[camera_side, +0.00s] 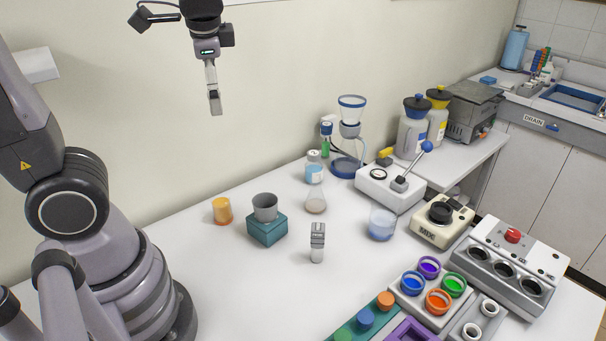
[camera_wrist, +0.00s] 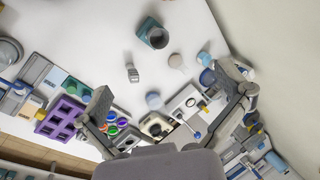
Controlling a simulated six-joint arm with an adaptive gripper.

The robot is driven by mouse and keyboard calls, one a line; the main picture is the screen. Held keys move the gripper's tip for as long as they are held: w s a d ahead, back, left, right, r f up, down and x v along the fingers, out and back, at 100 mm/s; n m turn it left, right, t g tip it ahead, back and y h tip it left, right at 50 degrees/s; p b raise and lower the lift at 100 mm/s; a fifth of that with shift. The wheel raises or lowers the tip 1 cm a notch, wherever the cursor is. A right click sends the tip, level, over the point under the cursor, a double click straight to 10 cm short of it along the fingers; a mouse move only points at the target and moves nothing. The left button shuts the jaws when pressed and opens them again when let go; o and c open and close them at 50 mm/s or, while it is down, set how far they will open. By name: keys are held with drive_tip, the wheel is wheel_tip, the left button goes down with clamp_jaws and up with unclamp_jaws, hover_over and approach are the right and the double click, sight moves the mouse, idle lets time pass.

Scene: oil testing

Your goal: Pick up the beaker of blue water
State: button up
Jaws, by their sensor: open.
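The beaker of blue water (camera_side: 382,224) is a clear, short vessel with pale blue liquid, upright on the white table right of the middle. It also shows in the wrist view as a small bluish round shape (camera_wrist: 153,100), between my spread fingers. My gripper (camera_side: 215,103) is high above the table at the upper left in the side view, pointing down. It is far from the beaker, open and empty.
A grey cup (camera_side: 265,207) sits on a teal block (camera_side: 267,231). Colored pots (camera_side: 438,301) are in front.

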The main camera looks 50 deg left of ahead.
drive_tip(key=w+d+f+m+t+y, duration=0.1)
drive_tip(key=w+d+f+m+y, duration=0.4)
drive_tip(key=w, duration=0.4)
drive_tip(key=w+d+f+m+t+y, duration=0.1)
drive_tip(key=w+d+f+m+y, duration=0.25)
drive_tip(key=w+f+m, duration=0.4)
drive_tip(key=m+t+h, duration=0.1)
drive_tip(key=m+t, duration=1)
approach(386, 217)
drive_tip(key=shift+d+r, duration=0.1)
drive_tip(key=shift+r, duration=0.2)
drive_tip(key=shift+w+f, duration=0.15)
drive_tip(key=shift+w, duration=0.1)
drive_tip(key=x, duration=0.8)
drive_tip(key=shift+s, duration=0.15)
drive_tip(key=shift+a+x, duration=0.2)
drive_tip(key=shift+x, duration=2.6)
drive_tip(key=shift+s, duration=0.25)
drive_tip(key=c, duration=1.2)
drive_tip(key=shift+c, duration=0.3)
